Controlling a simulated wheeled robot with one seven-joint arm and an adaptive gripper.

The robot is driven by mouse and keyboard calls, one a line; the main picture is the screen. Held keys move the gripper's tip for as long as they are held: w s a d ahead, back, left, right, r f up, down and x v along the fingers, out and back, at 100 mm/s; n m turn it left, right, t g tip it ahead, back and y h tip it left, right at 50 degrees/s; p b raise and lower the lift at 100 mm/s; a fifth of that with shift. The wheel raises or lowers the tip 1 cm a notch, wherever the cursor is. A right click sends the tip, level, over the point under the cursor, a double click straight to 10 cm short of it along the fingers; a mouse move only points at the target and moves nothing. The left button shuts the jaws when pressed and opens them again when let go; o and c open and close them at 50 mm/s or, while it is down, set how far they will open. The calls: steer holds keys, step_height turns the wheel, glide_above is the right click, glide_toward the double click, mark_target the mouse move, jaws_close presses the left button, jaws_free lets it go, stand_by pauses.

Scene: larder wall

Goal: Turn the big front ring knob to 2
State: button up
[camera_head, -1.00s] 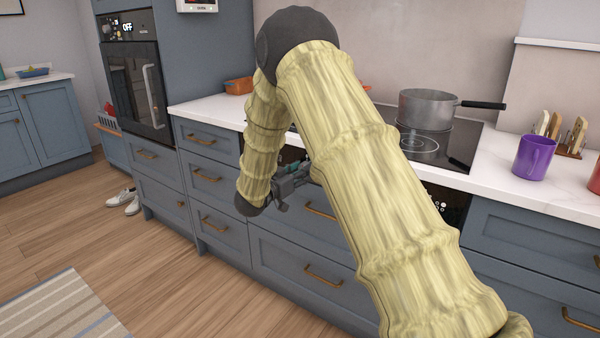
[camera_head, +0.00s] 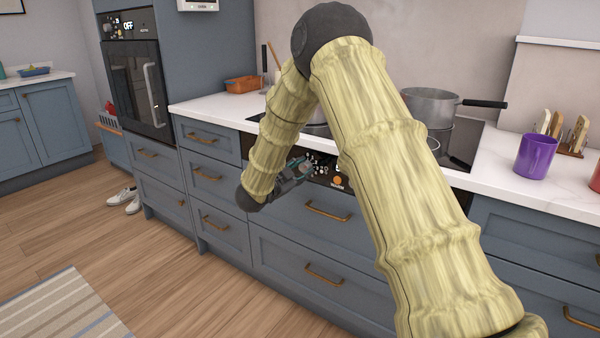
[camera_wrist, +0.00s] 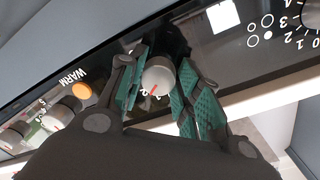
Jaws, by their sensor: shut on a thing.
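The ring knob (camera_wrist: 158,74) is a round silver-grey knob with a red pointer line on the black front panel. It sits between the teal finger pads of my gripper (camera_wrist: 160,64), which is shut on it in the wrist view. The red line points down and slightly left, towards small white numerals partly hidden by the knob and fingers; I cannot read the exact setting. In the head view my gripper (camera_head: 299,173) is at the panel below the hob, and the held knob is hidden there.
Other silver knobs (camera_wrist: 64,113) stand left of the held one, beside an orange round light (camera_wrist: 82,90) marked WARM. More dial numerals show at the right. A pot (camera_head: 430,106) stands on the hob, and a purple mug (camera_head: 534,157) is on the counter.

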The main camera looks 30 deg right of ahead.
steer(key=shift+f+m, duration=0.1)
steer(key=shift+m, duration=0.4)
steer(key=o, duration=1)
steer(key=shift+a, duration=0.1)
steer(key=v, duration=1.1)
steer(key=shift+s+a, duration=0.25)
steer(key=shift+a, duration=0.05)
